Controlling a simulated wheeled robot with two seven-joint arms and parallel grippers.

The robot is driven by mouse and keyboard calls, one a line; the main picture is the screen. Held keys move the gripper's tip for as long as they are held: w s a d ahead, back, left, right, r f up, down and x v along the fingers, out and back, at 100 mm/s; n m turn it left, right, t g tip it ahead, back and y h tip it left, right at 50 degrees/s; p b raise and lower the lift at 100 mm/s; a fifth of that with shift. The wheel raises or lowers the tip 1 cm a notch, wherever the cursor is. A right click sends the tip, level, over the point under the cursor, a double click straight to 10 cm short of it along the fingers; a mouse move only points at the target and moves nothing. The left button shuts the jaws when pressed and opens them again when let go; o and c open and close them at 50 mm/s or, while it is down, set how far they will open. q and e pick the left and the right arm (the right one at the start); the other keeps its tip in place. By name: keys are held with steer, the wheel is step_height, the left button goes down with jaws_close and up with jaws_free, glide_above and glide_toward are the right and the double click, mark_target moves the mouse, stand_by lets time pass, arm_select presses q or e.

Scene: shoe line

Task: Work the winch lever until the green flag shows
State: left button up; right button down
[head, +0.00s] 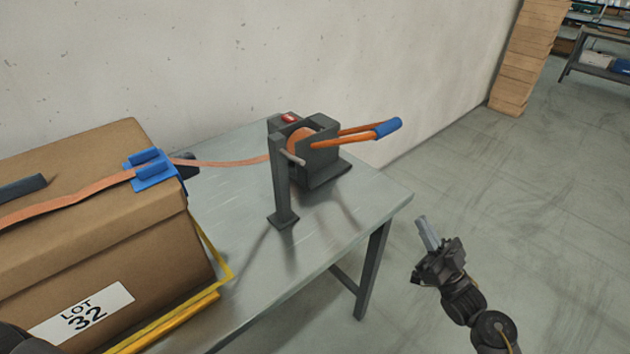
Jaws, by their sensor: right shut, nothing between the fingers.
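The winch (318,160) is a dark grey frame with an orange drum, standing on the table. Its lever (352,135) has orange arms and a blue grip (387,128), and points right and slightly up, out past the table edge. A small red patch (288,118) shows on top of the winch; no green shows. An orange strap (225,162) runs from the winch to the box on the left. My right gripper (427,232) is shut and empty, to the right of the table, lower in the picture than the lever and apart from it. My left gripper is not in view.
A cardboard box (100,238) labelled LOT 32 fills the left, with a blue corner guard (150,170) under the strap. A grey post (282,185) stands before the winch. The wall (250,55) is close behind the table (330,220). Floor at right is clear.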

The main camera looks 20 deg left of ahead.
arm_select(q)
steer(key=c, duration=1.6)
arm_select(e)
steer(key=s+d+f+m+h, duration=0.2)
steer(key=f+h, duration=0.3)
steer(key=f, duration=0.3)
steer(key=s+d+f+m+h, duration=0.1)
steer(key=f+m+h, duration=0.2)
steer(key=f+h, duration=0.4)
steer(key=s+d+f+m+h, duration=0.2)
steer(key=f+h, duration=0.2)
steer(key=f, duration=0.6)
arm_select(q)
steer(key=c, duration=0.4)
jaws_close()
arm_select(e)
steer(key=s+d+f+m+g+h, duration=0.1)
steer(key=s+d+f+g+h, duration=0.1)
steer(key=s+f, duration=0.3)
steer(key=s+d+f+g+h, duration=0.2)
steer(key=s+d+f+g, duration=0.2)
steer(key=s, duration=0.8)
steer(key=s+d+f+m+g+h, duration=0.1)
steer(key=s+d+f+g, duration=0.3)
steer(key=s, duration=0.4)
steer(key=shift+s+d+f+m+g+h, duration=0.2)
steer(key=shift+f+m+g+h, duration=0.1)
steer(key=shift+f+g+h, duration=0.5)
